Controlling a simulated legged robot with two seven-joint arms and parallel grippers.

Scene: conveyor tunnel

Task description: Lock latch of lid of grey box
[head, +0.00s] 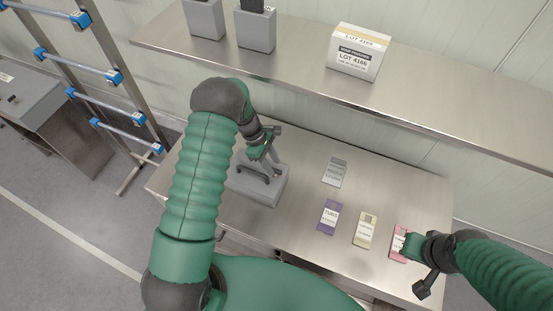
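The grey box (270,193) sits on the left part of the steel table, partly hidden behind my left arm. A dark handle-like bar (252,175) shows on its top. The latch cannot be made out, and I cannot tell whether the lid is fully down. My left gripper (262,152) is just above the far side of the box; whether it touches it is unclear, and its fingers are too small to read. My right gripper (404,246) is at the table's right side, over a pink packet (399,240), its opening unclear.
On the steel table (300,222) lie a purple packet (328,217), a yellowish packet (365,230) and a grey packet (335,172). A shelf (300,68) behind holds a white carton (357,52) and grey containers (255,32). A blue-jointed rack (100,95) stands left.

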